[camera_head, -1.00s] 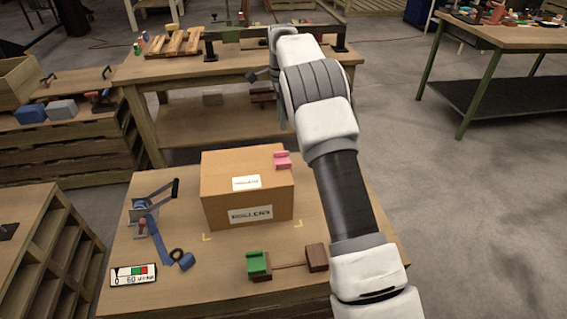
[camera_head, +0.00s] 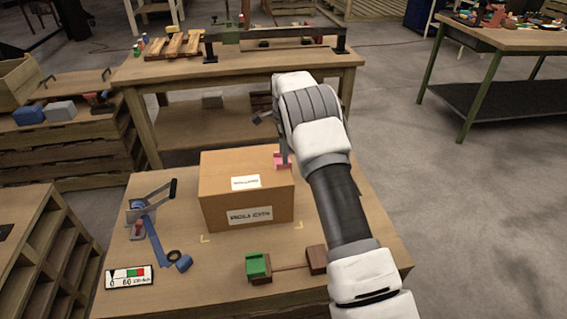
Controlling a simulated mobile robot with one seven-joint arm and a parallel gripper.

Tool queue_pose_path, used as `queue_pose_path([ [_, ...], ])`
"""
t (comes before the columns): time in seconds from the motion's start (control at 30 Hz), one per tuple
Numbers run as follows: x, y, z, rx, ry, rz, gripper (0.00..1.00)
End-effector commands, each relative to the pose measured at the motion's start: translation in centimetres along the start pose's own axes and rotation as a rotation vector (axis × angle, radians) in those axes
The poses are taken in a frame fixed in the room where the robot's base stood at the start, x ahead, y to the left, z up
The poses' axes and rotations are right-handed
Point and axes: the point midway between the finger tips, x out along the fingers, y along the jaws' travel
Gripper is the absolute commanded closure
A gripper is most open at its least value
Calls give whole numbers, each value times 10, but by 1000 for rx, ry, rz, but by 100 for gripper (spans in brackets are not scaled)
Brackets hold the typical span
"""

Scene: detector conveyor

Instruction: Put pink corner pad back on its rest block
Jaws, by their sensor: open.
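The pink corner pad (camera_head: 281,161) sits on the top right edge of a cardboard box (camera_head: 222,208), partly hidden by my gripper. My gripper (camera_head: 286,157) points down at the pad; its fingers are open and reach to the pad or just above it. I cannot tell whether they touch it. A green corner pad (camera_head: 257,266) rests on the left end of a brown wooden piece at the table's front. The brown block (camera_head: 317,260) at the right end of that piece carries no pad and looks like a rest block.
The box stands on a wooden table (camera_head: 200,270) between corner marks. A tape dispenser with blue tape (camera_head: 150,225) and a gauge card (camera_head: 129,277) lie on the left. Another workbench (camera_head: 150,75) stands behind. The table strip in front of the box is mostly clear.

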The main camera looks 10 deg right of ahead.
Motion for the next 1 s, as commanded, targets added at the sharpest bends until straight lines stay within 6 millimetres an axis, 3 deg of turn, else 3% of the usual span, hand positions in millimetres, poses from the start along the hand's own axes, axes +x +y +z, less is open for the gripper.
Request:
queue_pose_path([
  [0.2, 34, -2, -5, 0, 0, 1, 52],
  [0.47, 37, -2, -5, 0, 0, 0, 52],
  [0.73, 36, -2, -5, 0, 0, 0, 100],
  [1.0, 36, -2, -5, 0, 0, -1, 100],
])
